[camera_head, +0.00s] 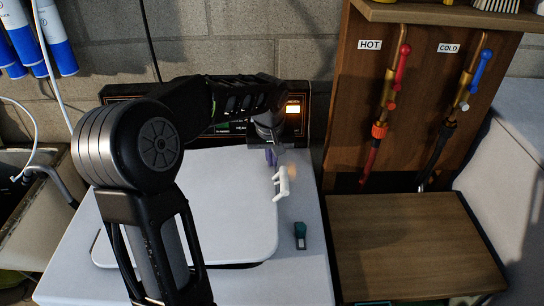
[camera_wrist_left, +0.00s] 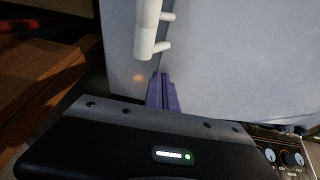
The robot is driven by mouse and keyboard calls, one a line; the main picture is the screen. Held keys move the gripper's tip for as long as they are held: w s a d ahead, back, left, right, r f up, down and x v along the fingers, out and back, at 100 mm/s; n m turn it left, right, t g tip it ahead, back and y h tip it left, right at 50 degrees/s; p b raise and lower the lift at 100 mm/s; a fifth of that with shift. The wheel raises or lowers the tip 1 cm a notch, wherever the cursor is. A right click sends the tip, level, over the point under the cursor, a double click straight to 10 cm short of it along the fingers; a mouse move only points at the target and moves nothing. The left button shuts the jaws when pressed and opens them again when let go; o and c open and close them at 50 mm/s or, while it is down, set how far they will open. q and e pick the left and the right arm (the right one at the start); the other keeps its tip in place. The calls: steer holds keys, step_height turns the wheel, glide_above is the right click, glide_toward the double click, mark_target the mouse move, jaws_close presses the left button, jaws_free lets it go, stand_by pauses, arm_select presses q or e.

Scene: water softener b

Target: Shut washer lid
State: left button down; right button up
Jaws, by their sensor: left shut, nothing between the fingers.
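The white washer lid (camera_head: 238,205) lies low over the washer top in the head view, partly hidden by my left arm. A dark gap shows under its front edge, so I cannot tell whether it is fully flush. A white handle (camera_head: 282,184) is at its right side. My left gripper (camera_head: 271,156) is shut and empty, its purple fingers just behind the handle near the control panel. In the left wrist view the shut fingers (camera_wrist_left: 163,84) point at the white surface beside the handle (camera_wrist_left: 149,32), apparently not gripping it. My right gripper is not in view.
The washer's control panel (camera_head: 293,108) stands behind the lid. A small dark green object (camera_head: 300,235) lies on the washer top (camera_head: 302,270), right of the lid. A wooden cabinet (camera_head: 410,240) stands to the right, below hot and cold taps. A sink (camera_head: 35,215) is at left.

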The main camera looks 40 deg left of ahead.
arm_select(q)
steer(key=shift+f, duration=0.1)
steer(key=f+b, duration=0.3)
steer(key=f, duration=0.1)
steer(key=f+b, duration=0.2)
steer(key=shift+w+d+f+b, duration=0.1)
steer(key=shift+w+d+b, duration=0.15)
steer(key=shift+d+b, duration=0.1)
steer(key=shift+s+d, duration=0.15)
steer(key=shift+s, duration=0.1)
steer(key=shift+f, duration=0.15)
steer(key=r+p, duration=0.2)
steer(key=r, duration=0.1)
steer(key=r+p, duration=0.1)
steer(key=shift+w+a+r, duration=0.2)
steer(key=shift+w+r, duration=0.1)
steer(key=shift+w, duration=0.05)
steer(key=v, duration=1)
steer(key=shift+w+d+r+b, duration=0.25)
steer(key=shift+d+r+b, duration=0.1)
steer(key=shift+d+b, duration=0.15)
